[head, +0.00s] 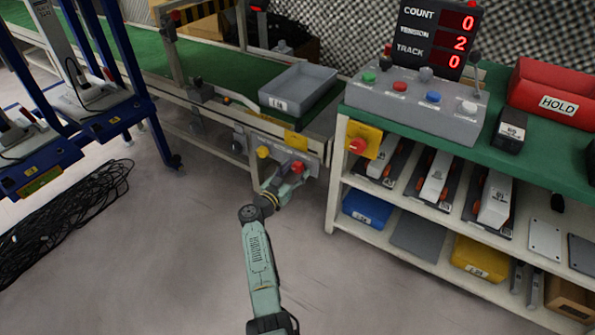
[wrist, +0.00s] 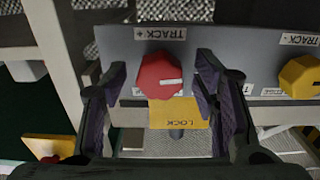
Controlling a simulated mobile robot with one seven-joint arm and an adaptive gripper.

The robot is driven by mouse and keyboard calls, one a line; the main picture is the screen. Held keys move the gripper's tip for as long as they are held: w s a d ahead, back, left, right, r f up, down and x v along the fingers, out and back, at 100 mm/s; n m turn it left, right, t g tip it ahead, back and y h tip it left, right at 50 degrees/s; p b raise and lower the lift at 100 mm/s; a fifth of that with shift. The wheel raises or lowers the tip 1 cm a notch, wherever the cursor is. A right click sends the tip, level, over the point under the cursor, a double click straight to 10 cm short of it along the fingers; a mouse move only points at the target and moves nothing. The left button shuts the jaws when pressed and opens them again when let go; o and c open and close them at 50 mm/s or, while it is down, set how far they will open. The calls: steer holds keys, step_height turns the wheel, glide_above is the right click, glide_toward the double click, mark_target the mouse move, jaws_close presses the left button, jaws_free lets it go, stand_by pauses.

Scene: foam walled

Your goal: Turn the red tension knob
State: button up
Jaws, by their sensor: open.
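The red knob (wrist: 155,75) is on the grey front panel (wrist: 225,50) of the conveyor, with a white pointer mark toward the right in the wrist view. It also shows in the head view (head: 298,167). My gripper (wrist: 160,84) is open, one dark finger on each side of the red knob, with gaps visible in the wrist view. In the head view my gripper (head: 287,182) is at the panel, just below the red knob. A yellow knob (wrist: 301,76) is beside it, at the left in the head view (head: 263,152).
A yellow LOCK plate (wrist: 180,114) is close by the red knob. The display (head: 437,34) reads count 0, tension 2, track 0. A shelf bench (head: 335,190) with a red button on a yellow plate (head: 364,139) stands to the right.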

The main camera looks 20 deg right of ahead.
steer(key=shift+c, duration=0.6)
steer(key=c, duration=1.1)
